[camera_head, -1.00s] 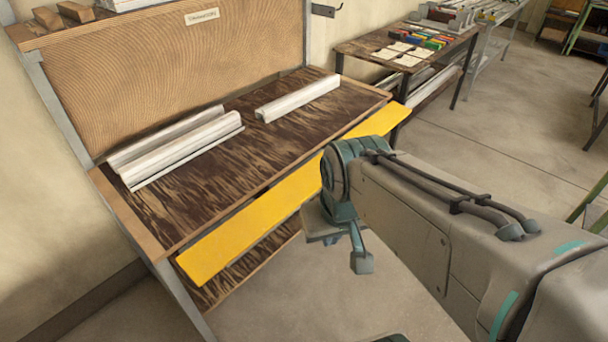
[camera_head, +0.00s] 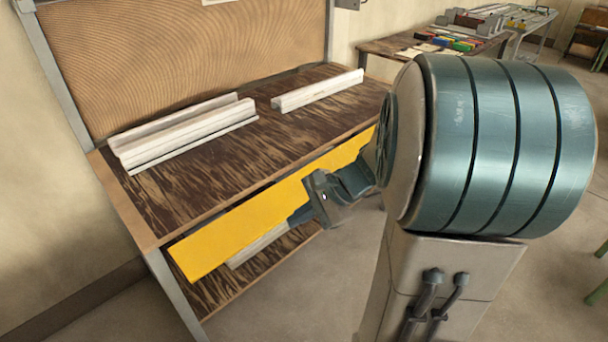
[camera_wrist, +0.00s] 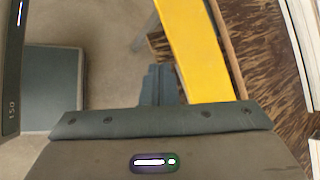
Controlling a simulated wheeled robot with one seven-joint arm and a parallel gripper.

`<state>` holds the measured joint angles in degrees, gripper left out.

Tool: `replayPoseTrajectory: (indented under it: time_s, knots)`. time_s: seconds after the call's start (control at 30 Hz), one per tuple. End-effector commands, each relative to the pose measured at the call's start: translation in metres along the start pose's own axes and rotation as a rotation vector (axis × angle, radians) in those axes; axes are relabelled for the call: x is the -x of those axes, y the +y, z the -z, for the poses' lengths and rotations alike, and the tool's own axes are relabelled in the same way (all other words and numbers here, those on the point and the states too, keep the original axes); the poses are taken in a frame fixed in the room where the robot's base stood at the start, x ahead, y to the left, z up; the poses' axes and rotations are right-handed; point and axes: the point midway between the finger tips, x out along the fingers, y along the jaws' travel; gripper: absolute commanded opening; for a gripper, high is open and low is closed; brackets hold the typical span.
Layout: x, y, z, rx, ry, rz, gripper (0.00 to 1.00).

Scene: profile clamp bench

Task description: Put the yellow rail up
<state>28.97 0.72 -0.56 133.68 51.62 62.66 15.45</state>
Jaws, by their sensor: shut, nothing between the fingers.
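The yellow rail (camera_head: 235,225) is a long flat board along the front of the workbench (camera_head: 150,215), just below the top's front edge. It slopes with its broad face towards me. My gripper (camera_head: 297,215) is shut and empty at the rail's lower edge, near mid-length. I cannot tell whether the fingers touch the rail. In the wrist view, the shut fingers (camera_wrist: 160,84) lie beside the yellow rail (camera_wrist: 200,50), to its left. My arm hides the rail's right end in the head view.
Pale profiles (camera_head: 185,133) lie on the benchtop at the left, and another profile (camera_head: 318,90) lies at the right back. A lower shelf (camera_head: 225,293) holds a pale bar (camera_head: 258,245). A side table (camera_head: 385,46) stands behind right. Floor in front is clear.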

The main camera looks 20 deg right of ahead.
Motion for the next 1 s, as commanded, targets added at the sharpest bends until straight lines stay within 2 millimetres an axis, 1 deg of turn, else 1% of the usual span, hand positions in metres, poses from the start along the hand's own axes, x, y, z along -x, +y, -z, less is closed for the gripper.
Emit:
replayPoseTrajectory:
  time_s: [0.03,0.07,0.1,0.17,0.2,0.27,0.3,0.4,0.43,0.5,0.53,0.6,0.7,0.77,0.87,1.0]
  knots:
    - [-0.018,0.003,0.038,-0.134,-0.032,0.078,0.00]
    - [-0.021,0.000,0.055,-0.209,-0.053,0.129,0.00]
    - [-0.023,-0.004,0.078,-0.310,-0.080,0.199,0.00]
    - [-0.025,-0.007,0.114,-0.453,-0.120,0.306,0.00]
    - [-0.024,-0.008,0.139,-0.540,-0.145,0.376,0.00]
    - [-0.021,-0.007,0.174,-0.659,-0.180,0.477,0.00]
    - [-0.018,-0.006,0.196,-0.728,-0.202,0.540,0.00]
    - [-0.009,0.001,0.241,-0.863,-0.245,0.672,0.00]
    - [-0.007,0.003,0.251,-0.893,-0.257,0.703,0.00]
    - [-0.002,0.007,0.270,-0.948,-0.276,0.761,0.00]
    - [0.000,0.008,0.276,-0.964,-0.281,0.780,0.00]
    - [0.003,0.009,0.284,-0.989,-0.290,0.809,0.00]
    - [0.000,0.005,0.289,-0.999,-0.296,0.821,0.00]
    - [-0.004,-0.001,0.289,-0.998,-0.297,0.821,0.00]
    - [-0.017,-0.013,0.291,-0.997,-0.297,0.819,0.00]
    - [-0.038,-0.035,0.295,-0.996,-0.296,0.817,0.00]
